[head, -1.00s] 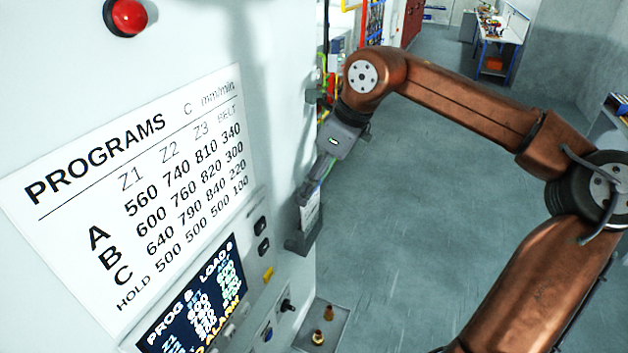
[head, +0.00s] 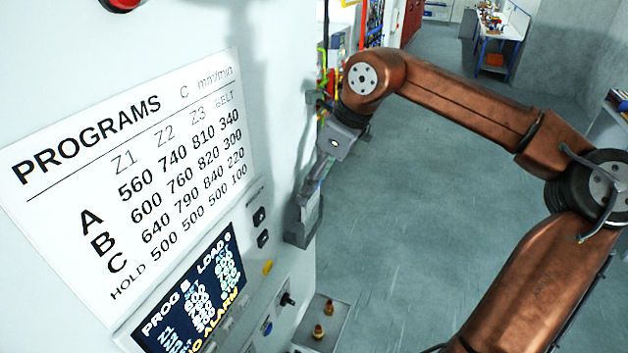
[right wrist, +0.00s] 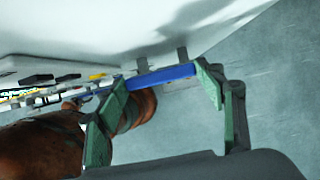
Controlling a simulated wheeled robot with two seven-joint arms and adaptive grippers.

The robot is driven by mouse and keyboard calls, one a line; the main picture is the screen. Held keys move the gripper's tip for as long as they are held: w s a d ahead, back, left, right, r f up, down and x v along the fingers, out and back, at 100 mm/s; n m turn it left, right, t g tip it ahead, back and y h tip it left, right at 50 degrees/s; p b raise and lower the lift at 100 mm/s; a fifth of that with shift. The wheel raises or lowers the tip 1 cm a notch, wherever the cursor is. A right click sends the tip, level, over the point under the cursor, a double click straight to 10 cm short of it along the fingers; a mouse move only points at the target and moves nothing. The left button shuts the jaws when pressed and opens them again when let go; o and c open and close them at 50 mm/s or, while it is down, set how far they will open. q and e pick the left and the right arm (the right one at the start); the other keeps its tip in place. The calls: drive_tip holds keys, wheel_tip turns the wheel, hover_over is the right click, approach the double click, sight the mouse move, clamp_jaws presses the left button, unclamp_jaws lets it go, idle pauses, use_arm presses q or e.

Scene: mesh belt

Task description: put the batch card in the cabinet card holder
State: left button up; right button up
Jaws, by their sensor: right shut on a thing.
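My right gripper (head: 318,182) hangs from the copper-coloured arm beside the right edge of the cabinet and points down. It is shut on the batch card, which shows as a blue strip (right wrist: 160,76) between the two green fingertips in the right wrist view. In the head view the card is small and hard to make out just below the fingers. The grey card holder (head: 299,238) is on the cabinet's side, directly under the fingers. The card's lower part appears to be at or inside the holder; how deep I cannot tell. My left gripper is not in view.
The white cabinet front carries a PROGRAMS sign (head: 130,180), a lit display (head: 195,295) and several switches. A small grey ledge with brass-coloured fittings (head: 318,331) is below the holder. Open floor (head: 430,220) lies to the right, with a workbench (head: 500,35) far back.

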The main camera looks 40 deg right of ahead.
drive_tip(key=shift+f+b, duration=0.3)
drive_tip(key=shift+f, duration=0.25)
drive_tip(key=o, duration=1.3)
drive_tip(key=shift+o, duration=0.2)
drive_tip(key=v, duration=1.2)
